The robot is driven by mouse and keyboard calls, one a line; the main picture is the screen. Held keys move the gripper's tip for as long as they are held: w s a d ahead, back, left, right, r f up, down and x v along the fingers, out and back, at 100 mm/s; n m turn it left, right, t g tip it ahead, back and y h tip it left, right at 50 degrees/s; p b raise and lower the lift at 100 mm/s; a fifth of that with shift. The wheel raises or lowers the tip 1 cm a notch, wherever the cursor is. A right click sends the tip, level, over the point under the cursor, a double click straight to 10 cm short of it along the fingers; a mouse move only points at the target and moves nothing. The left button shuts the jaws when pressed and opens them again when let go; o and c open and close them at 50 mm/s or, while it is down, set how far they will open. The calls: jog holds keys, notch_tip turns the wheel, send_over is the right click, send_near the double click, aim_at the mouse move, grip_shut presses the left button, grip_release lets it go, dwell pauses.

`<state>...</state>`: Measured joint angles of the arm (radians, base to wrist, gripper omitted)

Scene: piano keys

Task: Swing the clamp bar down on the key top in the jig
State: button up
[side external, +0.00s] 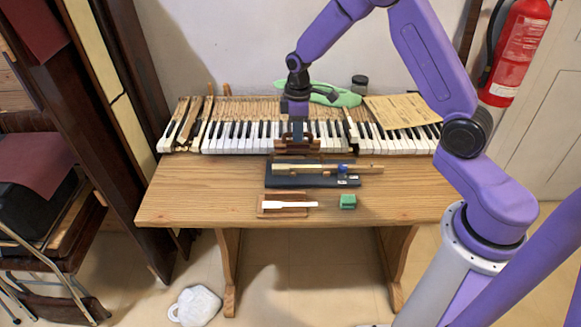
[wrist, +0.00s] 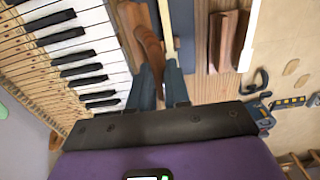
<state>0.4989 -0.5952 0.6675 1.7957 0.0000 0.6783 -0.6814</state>
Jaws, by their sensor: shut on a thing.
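The jig (side external: 272,182) is a dark base on the table, with a light wooden bar (side external: 310,168) lying along it and a small blue part (side external: 342,168) near the bar's right. A white key top (side external: 290,204) rests in a brown wooden cradle (side external: 265,212) in front; both also show in the wrist view. My gripper (side external: 298,138) points down behind the jig, at the brown wooden rack along the keyboard's front. In the wrist view its fingers (wrist: 162,75) close around the end of a brown wooden piece (wrist: 148,40). The fingers partly hide that piece. I cannot tell which bar is the clamp bar.
The piano keyboard (side external: 240,135) spans the table's back, with some keys out of line at left. A green block (side external: 347,202) sits right of the cradle. A green tool (side external: 335,96), a dark jar (side external: 359,84) and paper (side external: 400,110) lie behind. The table's left front is clear.

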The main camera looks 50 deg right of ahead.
jog(key=shift+a, duration=0.1)
jog(key=shift+s+a+f, duration=0.55)
jog(key=shift+s+a, duration=0.15)
jog(key=shift+s, duration=0.05)
jog(key=shift+s+a+f, duration=0.7)
dwell(0.4)
jog(key=shift+f, duration=0.1)
jog(key=shift+s+a+f, duration=0.5)
jog(key=shift+a+f, duration=0.05)
jog(key=shift+f, duration=0.4)
